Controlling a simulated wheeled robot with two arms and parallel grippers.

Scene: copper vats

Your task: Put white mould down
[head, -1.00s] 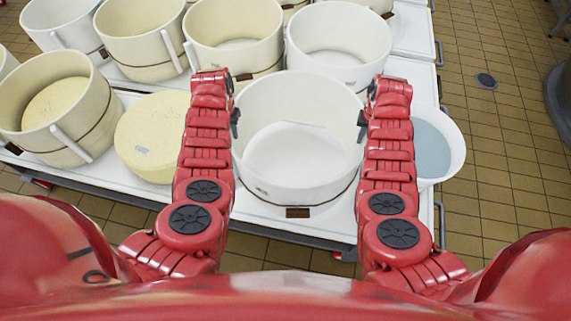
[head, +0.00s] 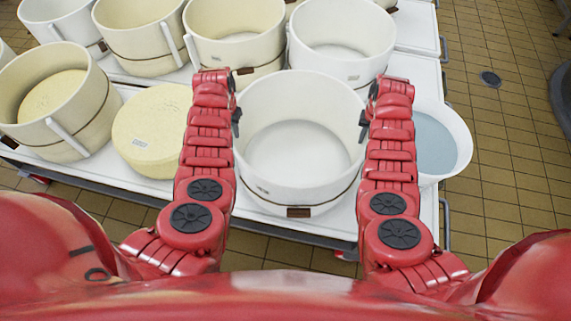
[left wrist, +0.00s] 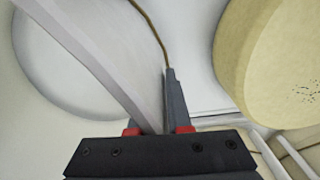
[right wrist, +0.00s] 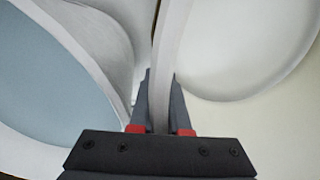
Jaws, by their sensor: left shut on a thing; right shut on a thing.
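The white mould (head: 300,185) is a large round open tub with a thin dark band and a brown tag low on its front. It stands upright between my arms at the front of the white table, with its base appearing to rest on the tabletop. My left gripper (head: 236,121) is shut on its left wall; the wall runs between the fingers in the left wrist view (left wrist: 95,60). My right gripper (head: 363,124) is shut on its right wall, which also shows in the right wrist view (right wrist: 165,65). The mould's inside looks empty.
A pale yellow cheese wheel (head: 150,137) lies just left of my left arm. A white bowl of bluish liquid (head: 463,140) stands close right of my right arm. Another white mould (head: 342,65) and cream moulds (head: 232,52) stand behind. The white table (head: 408,68) has bare strips.

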